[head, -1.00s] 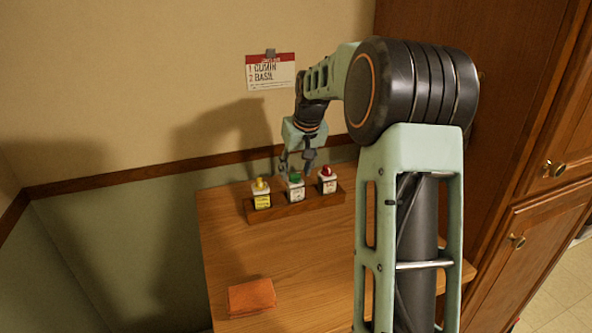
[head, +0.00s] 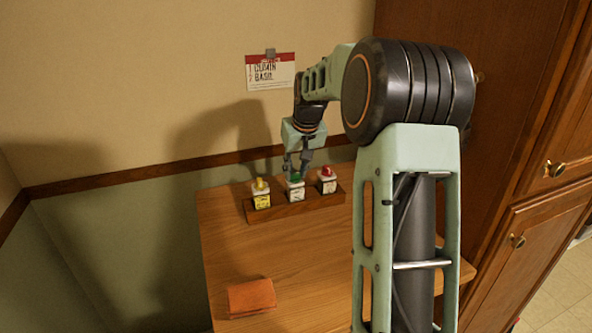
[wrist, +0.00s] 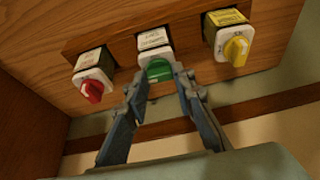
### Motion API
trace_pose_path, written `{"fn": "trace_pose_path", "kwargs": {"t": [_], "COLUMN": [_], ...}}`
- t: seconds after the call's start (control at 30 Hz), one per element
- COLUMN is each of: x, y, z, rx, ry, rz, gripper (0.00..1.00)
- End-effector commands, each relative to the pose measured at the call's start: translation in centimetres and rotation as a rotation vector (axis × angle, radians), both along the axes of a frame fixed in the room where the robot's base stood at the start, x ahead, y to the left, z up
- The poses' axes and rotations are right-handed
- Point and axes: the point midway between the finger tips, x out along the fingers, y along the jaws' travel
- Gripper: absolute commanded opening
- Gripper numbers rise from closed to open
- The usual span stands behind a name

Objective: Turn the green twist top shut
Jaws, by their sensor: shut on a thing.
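The green twist top (head: 295,178) sits on the middle white jar (head: 296,192) in a wooden rack. In the wrist view the green top (wrist: 159,70) lies between the two fingers of my gripper (wrist: 158,76). My gripper (head: 297,172) is above the middle jar in the head view, its fingers shut on the green top from both sides. The jar stands upright in the rack. The fingers hide part of the top's sides.
A yellow-topped jar (head: 261,195) and a red-topped jar (head: 327,181) stand close on either side in the same wooden rack (head: 266,214). A note (head: 271,73) hangs on the wall behind. The table's middle is clear.

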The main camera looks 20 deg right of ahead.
Motion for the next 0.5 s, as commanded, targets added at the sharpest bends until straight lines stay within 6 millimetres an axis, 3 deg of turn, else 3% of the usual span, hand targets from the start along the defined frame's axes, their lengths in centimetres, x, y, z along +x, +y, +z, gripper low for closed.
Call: {"fn": "trace_pose_path", "kwargs": {"t": [0.5], "x": [0.02], "y": [0.19], "z": [-0.03], "rx": [0.000], "ry": [0.000], "rz": [-0.070], "gripper": [0.00]}}
